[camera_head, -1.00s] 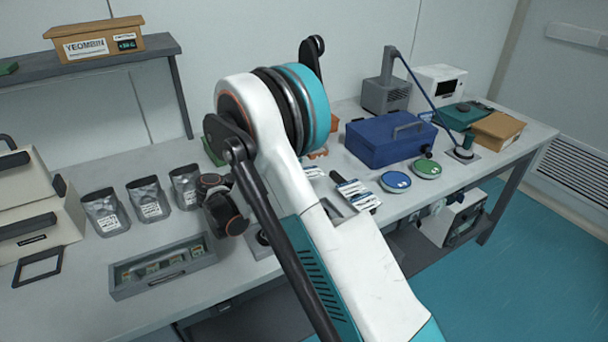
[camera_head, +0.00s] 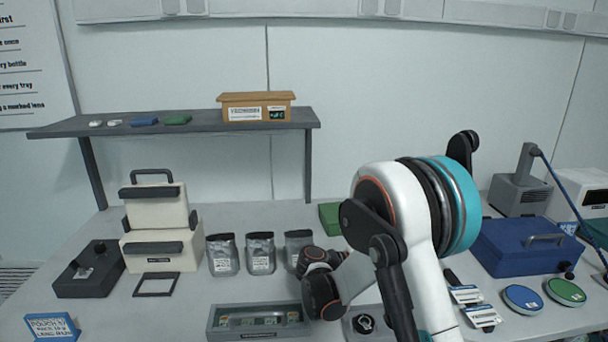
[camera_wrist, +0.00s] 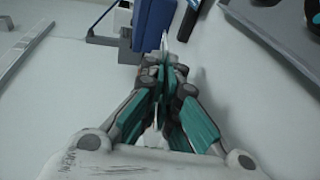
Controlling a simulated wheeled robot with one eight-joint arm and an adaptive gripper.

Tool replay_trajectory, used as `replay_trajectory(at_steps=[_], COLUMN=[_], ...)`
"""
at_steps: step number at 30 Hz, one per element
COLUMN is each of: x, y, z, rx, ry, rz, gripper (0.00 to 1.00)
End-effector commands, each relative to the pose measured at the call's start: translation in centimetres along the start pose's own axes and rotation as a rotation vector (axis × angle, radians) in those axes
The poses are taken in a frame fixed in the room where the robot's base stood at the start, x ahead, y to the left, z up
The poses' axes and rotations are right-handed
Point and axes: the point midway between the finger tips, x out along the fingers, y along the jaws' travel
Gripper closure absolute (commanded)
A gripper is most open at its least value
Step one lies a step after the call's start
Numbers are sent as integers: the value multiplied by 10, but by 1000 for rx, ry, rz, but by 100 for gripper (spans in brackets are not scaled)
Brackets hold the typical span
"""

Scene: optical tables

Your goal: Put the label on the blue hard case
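The blue hard case (camera_head: 524,246) lies closed on the table at the right in the head view, with a grey handle on its lid. White printed labels (camera_head: 466,294) sit on a dark holder in front of it, partly behind my arm. In the wrist view my gripper (camera_wrist: 164,64) has its fingers close together. A thin white piece (camera_wrist: 164,41), seen edge-on, stands out between the tips and looks like a label. A dark blue object (camera_wrist: 152,22) is just beyond the tips; I cannot tell whether it is the case. My gripper's fingers are hidden in the head view.
Blue and green round tins (camera_head: 523,299) stand before the case. A lamp with a grey base (camera_head: 520,195) is behind it. Silver pouches (camera_head: 261,253), a grey tray (camera_head: 258,321) and cream cases (camera_head: 160,243) stand to the left. A shelf (camera_head: 190,124) is above the table's back.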

Motion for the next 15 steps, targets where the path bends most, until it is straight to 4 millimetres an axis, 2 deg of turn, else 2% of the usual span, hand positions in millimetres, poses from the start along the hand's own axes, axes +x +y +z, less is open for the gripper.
replay_trajectory(at_steps=[4,8,15], x=[-1,-12,-55], y=[6,11,22], z=[-3,-4,8], rx=[-40,-82,-153], ry=[201,401,758], rz=[0,1,0], gripper=[100,100,100])
